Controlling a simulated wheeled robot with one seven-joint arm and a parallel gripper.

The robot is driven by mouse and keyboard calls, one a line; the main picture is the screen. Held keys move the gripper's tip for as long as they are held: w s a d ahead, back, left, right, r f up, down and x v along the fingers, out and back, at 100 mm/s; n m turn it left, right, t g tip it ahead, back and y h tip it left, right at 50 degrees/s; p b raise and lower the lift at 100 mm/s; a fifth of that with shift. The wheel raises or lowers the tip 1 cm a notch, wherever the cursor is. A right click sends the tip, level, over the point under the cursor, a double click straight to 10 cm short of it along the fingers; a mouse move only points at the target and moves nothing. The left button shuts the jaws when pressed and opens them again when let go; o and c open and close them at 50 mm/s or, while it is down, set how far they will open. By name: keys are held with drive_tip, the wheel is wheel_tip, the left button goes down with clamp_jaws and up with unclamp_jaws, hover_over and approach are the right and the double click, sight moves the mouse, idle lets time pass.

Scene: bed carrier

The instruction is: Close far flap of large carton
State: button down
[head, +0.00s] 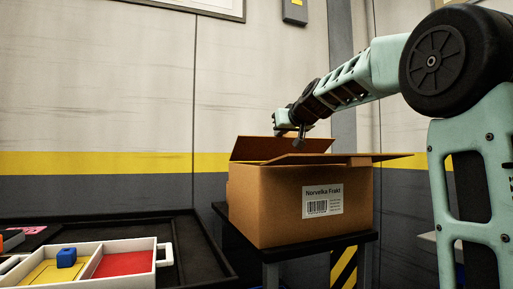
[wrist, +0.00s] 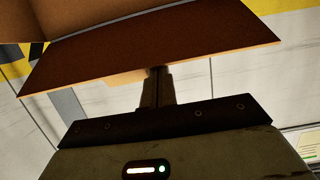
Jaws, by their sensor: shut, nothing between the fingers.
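The large carton (head: 270,205) is a brown box with a white label, standing upright. Its far flap (head: 270,148) tilts up at the back of the opening. Another flap (head: 385,157) sticks out nearly level to the right. My gripper (head: 278,131) is above and close behind the far flap in the head view. In the wrist view my gripper (wrist: 157,72) has its fingers together and empty, with the tips at the edge of a brown flap (wrist: 150,47). I cannot tell whether they touch it. The carton's inside is hidden.
The carton stands on a small black table (head: 310,249). At the lower left, a white divided tray (head: 164,262) with a blue block (head: 66,257) sits on a dark surface (head: 205,265). A wall with a yellow band (head: 100,162) is behind the carton.

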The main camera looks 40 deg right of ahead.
drive_tip(key=b, duration=0.1)
drive_tip(key=f+b, duration=0.1)
drive_tip(key=b, duration=0.1)
drive_tip(key=shift+s+a+f+t, duration=0.1)
drive_tip(key=shift+s+f+t, duration=0.05)
drive_tip(key=shift+s+t, duration=0.15)
drive_tip(key=shift+s+b, duration=0.1)
drive_tip(key=shift+b, duration=0.9)
drive_tip(key=shift+r, duration=0.2)
